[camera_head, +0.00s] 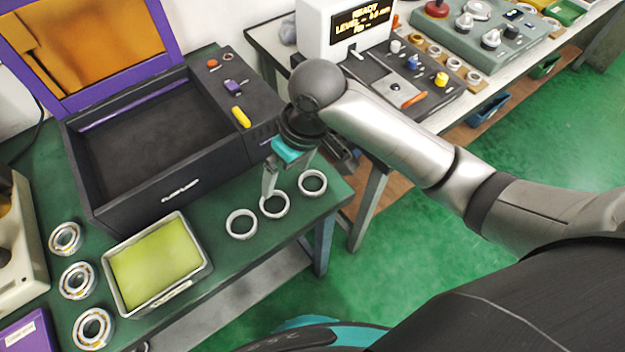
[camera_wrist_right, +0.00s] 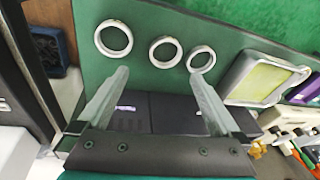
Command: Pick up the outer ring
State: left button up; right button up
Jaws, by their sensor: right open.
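Three plain grey outer rings lie flat in a row on the green table top, at its right end in the head view: a left one (camera_head: 241,236), a middle one (camera_head: 275,215) and a right one (camera_head: 313,194). My right gripper (camera_head: 284,182) is above them, pointing down, open and empty. One finger overlaps the middle ring in the head view. In the right wrist view the gripper (camera_wrist_right: 158,76) has its fingers apart, and the middle ring (camera_wrist_right: 152,60) shows just beyond the gap between the tips. My left gripper is not in view.
A metal tray with a yellow-green pad (camera_head: 155,262) and several assembled bearings (camera_head: 93,328) lie left of the rings. An open black case (camera_head: 215,150) stands behind them. A second table (camera_head: 480,100) with a display device is behind my right arm.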

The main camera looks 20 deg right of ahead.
jog(key=w+d+r+g+h, duration=0.1)
jog(key=w+d+r+h, duration=0.15)
jog(key=d+r, duration=0.3)
jog(key=b, duration=0.3)
send_over(313, 181)
jog(key=shift+m, duration=0.3)
notch_tip(313, 181, down, 10)
jog(key=shift+r, duration=0.25)
notch_tip(313, 181, down, 5)
jog(key=shift+f+b, duration=0.15)
jog(key=shift+b, duration=0.7)
jog(key=c, duration=1.3)
